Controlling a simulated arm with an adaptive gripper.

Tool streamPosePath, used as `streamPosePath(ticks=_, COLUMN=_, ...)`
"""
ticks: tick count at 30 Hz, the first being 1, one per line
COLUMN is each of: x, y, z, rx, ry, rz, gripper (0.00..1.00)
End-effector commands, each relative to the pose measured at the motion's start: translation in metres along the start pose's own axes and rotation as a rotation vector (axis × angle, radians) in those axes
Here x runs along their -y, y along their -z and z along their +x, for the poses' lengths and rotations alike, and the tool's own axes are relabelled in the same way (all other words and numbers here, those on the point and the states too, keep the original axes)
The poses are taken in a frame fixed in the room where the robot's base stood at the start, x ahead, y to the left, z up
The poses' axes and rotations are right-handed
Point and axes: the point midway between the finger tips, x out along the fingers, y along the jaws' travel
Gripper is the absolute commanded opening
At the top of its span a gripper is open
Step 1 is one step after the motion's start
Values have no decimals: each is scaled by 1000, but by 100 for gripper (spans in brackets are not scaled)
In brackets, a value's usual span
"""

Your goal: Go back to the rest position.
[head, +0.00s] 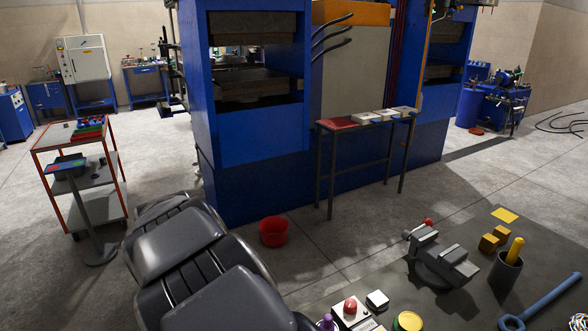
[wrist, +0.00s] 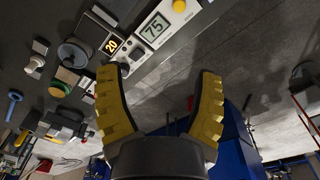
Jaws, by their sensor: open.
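My gripper (wrist: 158,75) shows in the wrist view with its two yellow ribbed fingers spread wide apart. Nothing is between the fingers, and they touch nothing that I can see. The wrist view is tilted, with the dark workbench (wrist: 30,90) along its upper left and the floor beyond. In the head view, large dark grey links of my arm fill the lower left, and my gripper is not visible there.
The workbench (head: 400,290) holds a grey vise (head: 440,258), yellow blocks (head: 494,238), a dark cup (head: 504,272), a blue wrench (head: 545,300) and a red-button box (head: 350,310). A blue press (head: 255,180) stands behind a narrow table (head: 330,126).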

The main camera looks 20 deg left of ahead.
Motion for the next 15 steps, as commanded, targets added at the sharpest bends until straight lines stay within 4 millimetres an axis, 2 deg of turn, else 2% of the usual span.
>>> streamPosePath(ticks=1, x=-36, y=18, z=-16, rx=-3, ry=-11, rz=23, gripper=66)
streamPosePath(ticks=3, x=-82, y=32, z=-31, rx=6, ry=-29, rz=34, gripper=66)
streamPosePath(ticks=6, x=-145, y=38, z=-50, rx=24, ry=-45, rz=42, gripper=66)
streamPosePath(ticks=9, x=-204, y=29, z=-64, rx=56, ry=-54, rz=41, gripper=66)
streamPosePath(ticks=11, x=-236, y=18, z=-71, rx=77, ry=-53, rz=35, gripper=66)
streamPosePath(ticks=12, x=-256, y=8, z=-75, rx=91, ry=-51, rz=29, gripper=66)
streamPosePath(ticks=15, x=-299, y=-22, z=-80, rx=130, ry=-40, rz=6, gripper=66)
